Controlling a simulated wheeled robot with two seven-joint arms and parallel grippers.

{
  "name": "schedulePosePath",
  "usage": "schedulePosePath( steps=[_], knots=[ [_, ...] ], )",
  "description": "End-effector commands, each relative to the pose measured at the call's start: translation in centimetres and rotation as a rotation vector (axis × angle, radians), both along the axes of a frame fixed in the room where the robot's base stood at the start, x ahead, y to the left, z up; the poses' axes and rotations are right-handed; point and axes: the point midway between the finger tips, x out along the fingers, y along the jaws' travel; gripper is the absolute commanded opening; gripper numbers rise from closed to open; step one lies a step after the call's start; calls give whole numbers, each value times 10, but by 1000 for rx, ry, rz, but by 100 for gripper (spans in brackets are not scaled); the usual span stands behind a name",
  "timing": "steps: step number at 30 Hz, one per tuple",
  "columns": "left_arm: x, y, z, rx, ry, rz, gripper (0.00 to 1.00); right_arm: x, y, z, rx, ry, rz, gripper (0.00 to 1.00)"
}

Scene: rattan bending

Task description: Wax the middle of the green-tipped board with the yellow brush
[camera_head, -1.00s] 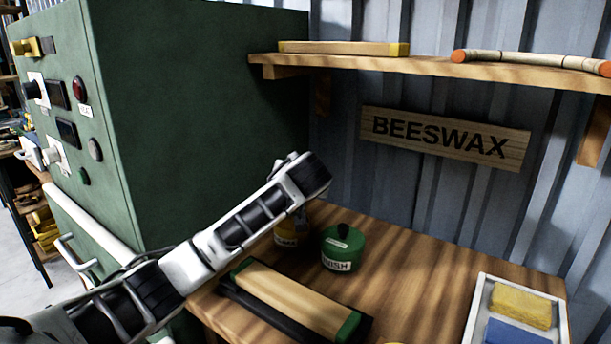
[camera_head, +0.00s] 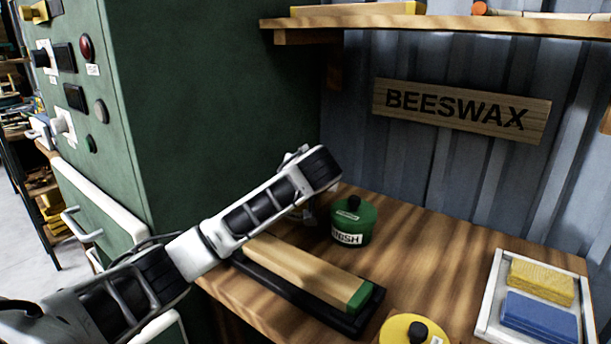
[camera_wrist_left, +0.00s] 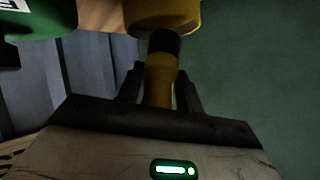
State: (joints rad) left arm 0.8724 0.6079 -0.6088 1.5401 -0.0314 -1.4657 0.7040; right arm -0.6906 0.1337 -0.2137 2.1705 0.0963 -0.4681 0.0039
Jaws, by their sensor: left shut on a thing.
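The green-tipped board (camera_head: 305,268), pale wood, lies on a black holder (camera_head: 300,304) on the bench. Its right green end (camera_head: 361,295) shows; my arm covers its far left end. My left gripper (camera_wrist_left: 160,92) is shut on the yellow handle of the brush (camera_wrist_left: 159,80), which has a black band. A yellow round body (camera_wrist_left: 163,14), probably the wax pot, is beyond the band; whether the brush is inside it is unclear. In the head view my left arm (camera_head: 255,215) reaches above the board's left end, its gripper and the brush mostly hidden. My right gripper is not visible.
A green varnish pot (camera_head: 352,222) stands behind the board. A yellow lid with a black knob (camera_head: 408,332) lies at front. A white tray (camera_head: 487,310) with yellow and blue sponges is at right. A green cabinet (camera_head: 210,100) stands left; a shelf (camera_head: 440,24) hangs above.

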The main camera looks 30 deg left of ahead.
Motion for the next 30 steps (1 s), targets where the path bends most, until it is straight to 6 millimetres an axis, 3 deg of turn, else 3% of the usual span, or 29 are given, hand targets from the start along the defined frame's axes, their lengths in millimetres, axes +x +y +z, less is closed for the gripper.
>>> schedulePosePath(
  steps=[30],
  knots=[
    [0,0,-7,0,-1,0,13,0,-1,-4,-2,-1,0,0]
  ],
)
